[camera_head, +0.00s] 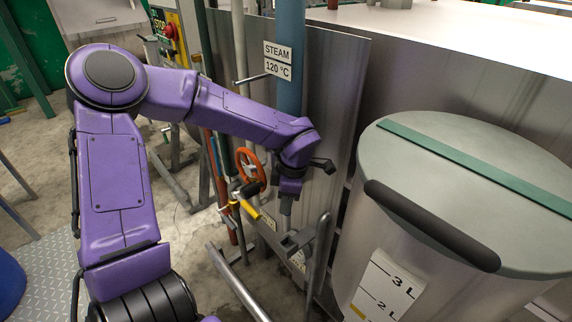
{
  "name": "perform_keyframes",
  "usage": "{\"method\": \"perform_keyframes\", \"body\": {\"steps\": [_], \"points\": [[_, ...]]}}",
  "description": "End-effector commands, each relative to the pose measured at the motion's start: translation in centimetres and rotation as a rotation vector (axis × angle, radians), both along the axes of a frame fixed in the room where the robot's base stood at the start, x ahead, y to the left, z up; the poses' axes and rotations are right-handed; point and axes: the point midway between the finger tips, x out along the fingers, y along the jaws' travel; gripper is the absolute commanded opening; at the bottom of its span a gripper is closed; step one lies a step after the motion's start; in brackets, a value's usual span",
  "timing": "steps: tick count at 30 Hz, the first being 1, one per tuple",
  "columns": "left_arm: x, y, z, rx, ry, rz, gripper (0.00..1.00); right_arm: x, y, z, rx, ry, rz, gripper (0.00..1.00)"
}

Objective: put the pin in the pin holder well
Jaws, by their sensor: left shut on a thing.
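My left gripper (287,202) points down from the end of the purple arm. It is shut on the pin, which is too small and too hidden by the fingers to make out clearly. Just below the gripper is a grey metal bracket (298,241) with a hollow, box-like end, which looks like the pin holder well. A gap shows between gripper and bracket. I cannot tell whether the pin lines up with the opening. My right gripper is not in view.
An orange handwheel (250,168) and a yellow-handled lever (243,208) are close left of the gripper. A blue steam pipe (290,60) stands behind. A large lidded metal drum (440,220) fills the right, and a metal rail (320,262) rises beside the bracket.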

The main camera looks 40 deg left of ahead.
Motion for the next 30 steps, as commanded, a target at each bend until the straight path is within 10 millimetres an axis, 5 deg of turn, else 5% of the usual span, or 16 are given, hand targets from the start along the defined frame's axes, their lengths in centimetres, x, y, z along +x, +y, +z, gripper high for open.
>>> {"method": "perform_keyframes", "body": {"steps": [18, 29, 30], "points": [[0.0, 0.0, -9.2, 0.002, 0.002, -0.002, 0.00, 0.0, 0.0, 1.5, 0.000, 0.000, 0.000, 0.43], [0.0, 0.0, -9.9, 0.001, -0.001, -0.001, 0.00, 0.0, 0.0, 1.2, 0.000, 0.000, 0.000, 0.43], [0.0, 0.0, -10.0, 0.000, 0.000, -0.001, 0.26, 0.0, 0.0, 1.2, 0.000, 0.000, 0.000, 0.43]]}}
